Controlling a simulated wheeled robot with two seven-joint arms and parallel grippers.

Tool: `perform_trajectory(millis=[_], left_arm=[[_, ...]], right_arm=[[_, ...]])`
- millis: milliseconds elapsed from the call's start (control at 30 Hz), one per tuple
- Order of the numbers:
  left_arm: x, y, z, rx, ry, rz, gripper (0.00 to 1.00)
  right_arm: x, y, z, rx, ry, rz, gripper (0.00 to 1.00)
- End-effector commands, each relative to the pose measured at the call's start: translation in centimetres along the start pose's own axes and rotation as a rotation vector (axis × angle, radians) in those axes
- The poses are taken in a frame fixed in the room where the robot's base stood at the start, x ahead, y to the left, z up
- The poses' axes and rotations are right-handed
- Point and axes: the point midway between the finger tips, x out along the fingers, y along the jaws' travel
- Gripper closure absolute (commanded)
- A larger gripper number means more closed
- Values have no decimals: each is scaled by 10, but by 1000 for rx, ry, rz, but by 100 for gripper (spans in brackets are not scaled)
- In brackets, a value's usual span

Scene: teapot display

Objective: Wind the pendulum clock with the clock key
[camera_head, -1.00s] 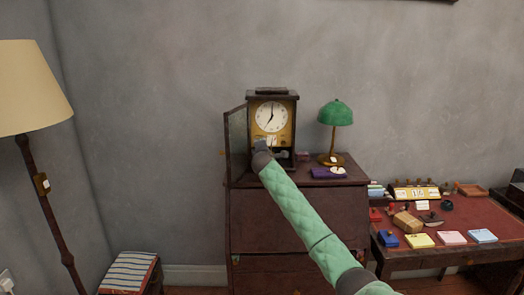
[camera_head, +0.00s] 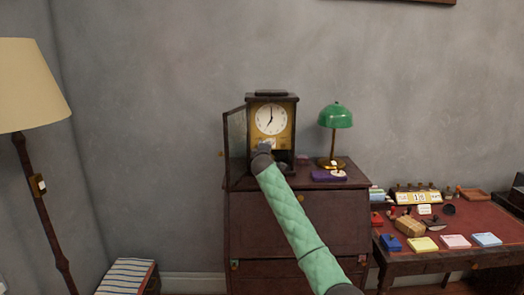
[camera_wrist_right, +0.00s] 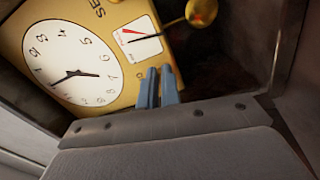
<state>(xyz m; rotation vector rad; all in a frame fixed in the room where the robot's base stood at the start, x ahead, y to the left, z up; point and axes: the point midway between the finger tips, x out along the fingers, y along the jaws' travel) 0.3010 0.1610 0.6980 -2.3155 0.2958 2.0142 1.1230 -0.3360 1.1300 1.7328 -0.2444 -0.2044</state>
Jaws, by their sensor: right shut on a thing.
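The pendulum clock (camera_head: 271,119) stands upright on the dark wooden cabinet, its glass door (camera_head: 236,146) swung open to the left. Its white dial (camera_wrist_right: 73,63) and gold front plate fill much of the right wrist view. The pendulum's round gold bob (camera_wrist_right: 202,12) and a small white card with a red mark (camera_wrist_right: 139,43) show there too. My right gripper (camera_head: 266,147) is at the front of the clock, below the dial. Its blue-grey fingers (camera_wrist_right: 158,86) are close together over the plate's lower edge. The clock key is hidden, apparently between them. My left gripper is out of view.
A green desk lamp (camera_head: 336,116) and a purple item (camera_head: 328,176) stand on the cabinet (camera_head: 300,222), right of the clock. A desk (camera_head: 464,219) with small boxes and coloured pads is at the right. A floor lamp (camera_head: 28,85) stands at the left.

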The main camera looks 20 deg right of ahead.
Motion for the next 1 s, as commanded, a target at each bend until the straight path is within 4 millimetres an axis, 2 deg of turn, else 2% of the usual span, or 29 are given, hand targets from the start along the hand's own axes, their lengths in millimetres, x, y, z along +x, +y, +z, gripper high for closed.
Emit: perform_trajectory(millis=[233,300,367,733,1000], left_arm=[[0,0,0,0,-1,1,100],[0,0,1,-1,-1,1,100],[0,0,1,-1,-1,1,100],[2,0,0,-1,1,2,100],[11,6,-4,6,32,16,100]], right_arm=[[0,-2,1,-1,-2,-3,100],[0,-2,1,-1,-2,-3,83],[0,-2,1,-1,-1,-3,73],[-4,-2,1,-1,0,-1,73],[-38,-4,1,0,0,0,73]])
